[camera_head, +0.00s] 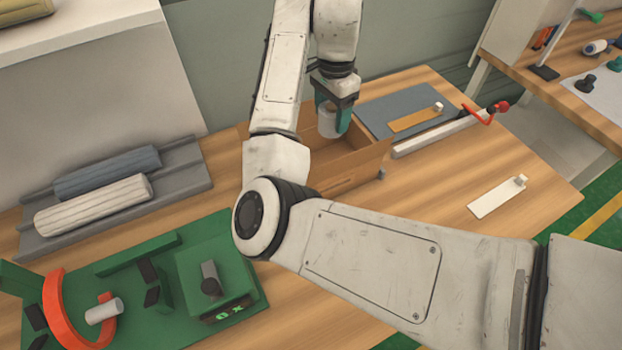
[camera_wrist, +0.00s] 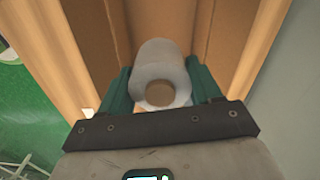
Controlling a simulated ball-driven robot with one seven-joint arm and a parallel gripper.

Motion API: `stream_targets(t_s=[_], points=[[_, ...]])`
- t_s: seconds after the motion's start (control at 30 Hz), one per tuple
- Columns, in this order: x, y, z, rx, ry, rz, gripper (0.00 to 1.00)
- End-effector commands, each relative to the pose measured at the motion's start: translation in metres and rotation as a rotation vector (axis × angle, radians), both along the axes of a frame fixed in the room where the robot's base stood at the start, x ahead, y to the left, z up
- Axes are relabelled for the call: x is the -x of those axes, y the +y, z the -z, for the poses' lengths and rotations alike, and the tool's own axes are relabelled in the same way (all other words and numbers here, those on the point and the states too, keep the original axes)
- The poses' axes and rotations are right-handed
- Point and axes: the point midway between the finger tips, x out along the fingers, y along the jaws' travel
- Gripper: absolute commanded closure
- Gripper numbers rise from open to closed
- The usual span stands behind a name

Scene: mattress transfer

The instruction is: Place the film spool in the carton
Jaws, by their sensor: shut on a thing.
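The film spool (camera_wrist: 158,62) is a whitish cylinder with a tan round core at its near end. My gripper (camera_wrist: 160,90) is shut on it, with a green finger on each side. In the head view my gripper (camera_head: 335,118) is over the carton, and part of the pale spool (camera_head: 326,121) shows beside a finger. The carton (camera_head: 352,168) is an open brown cardboard box on the wooden table. Its inner walls (camera_wrist: 118,38) lie behind the spool in the wrist view. My arm hides the carton's left part. Whether the spool touches the carton floor I cannot tell.
A green fixture board (camera_head: 190,333) with an orange ring (camera_head: 56,312) is at front left. A grey rack (camera_head: 190,178) holds two rolls at left. A grey mat (camera_head: 385,100) and a rail (camera_head: 435,135) with a red clamp are right of the carton. Table at right is mostly clear.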

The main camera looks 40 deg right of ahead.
Motion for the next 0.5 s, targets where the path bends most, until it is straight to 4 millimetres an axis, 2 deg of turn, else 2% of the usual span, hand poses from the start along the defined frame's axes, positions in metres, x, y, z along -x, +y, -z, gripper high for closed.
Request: stream_targets(t_s=[0.03, 0.1, 0.5], points=[[0.0, 0.0, 0.015, 0.0, 0.001, 0.0, 0.74], [0.0, 0.0, 0.031, 0.001, 0.002, 0.0, 0.74], [0.001, 0.001, 0.076, 0.0, 0.003, -0.002, 0.74]])
